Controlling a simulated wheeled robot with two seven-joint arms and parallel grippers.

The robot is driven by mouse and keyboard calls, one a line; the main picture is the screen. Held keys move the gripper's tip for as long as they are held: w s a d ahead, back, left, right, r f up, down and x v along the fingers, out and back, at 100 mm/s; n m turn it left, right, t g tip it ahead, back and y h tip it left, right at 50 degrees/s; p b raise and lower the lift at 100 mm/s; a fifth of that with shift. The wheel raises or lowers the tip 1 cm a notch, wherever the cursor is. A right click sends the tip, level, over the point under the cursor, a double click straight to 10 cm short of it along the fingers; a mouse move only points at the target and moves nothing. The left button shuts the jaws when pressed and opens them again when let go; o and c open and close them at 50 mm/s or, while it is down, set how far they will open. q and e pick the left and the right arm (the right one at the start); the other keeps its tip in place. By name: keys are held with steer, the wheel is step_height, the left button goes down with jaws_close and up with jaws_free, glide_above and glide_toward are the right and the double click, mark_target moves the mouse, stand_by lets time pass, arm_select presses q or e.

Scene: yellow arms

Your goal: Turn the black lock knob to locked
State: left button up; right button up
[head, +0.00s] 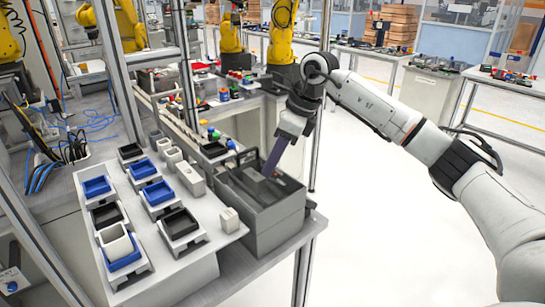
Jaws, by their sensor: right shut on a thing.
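My right gripper (287,136) comes in from the right and points down over a grey open bin (277,217) on the bench. It is shut on a flat dark purple-grey piece (276,158), which slants down toward the bin. I cannot tell whether the piece touches the bin's inside. I cannot make out a black lock knob anywhere; if it is by the jaws, it is hidden or too small. My left gripper is not in view.
Left of the bin is a white fixture board (193,260) with several blue, black and white trays. Metal posts (185,60) rise beside the bench. Yellow robot arms (283,30) and small coloured parts stand behind. The floor at right is clear.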

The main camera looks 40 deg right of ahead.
steer(key=n, duration=0.2)
steer(key=n+g+y, duration=0.1)
steer(key=n, duration=0.1)
steer(key=n+g, duration=0.1)
steer(key=n, duration=0.1)
steer(key=shift+w+d+r, duration=0.1)
steer(key=shift+w, duration=0.25)
steer(key=n+g, duration=0.1)
steer(key=n, duration=0.2)
steer(key=n+g, duration=0.1)
steer(key=n, duration=0.2)
steer(key=shift+w+n+g, duration=0.2)
steer(key=shift+n+g, duration=0.1)
steer(key=shift+n, duration=0.1)
steer(key=o, duration=1)
steer(key=shift+o, duration=0.2)
steer(key=shift+d, duration=0.1)
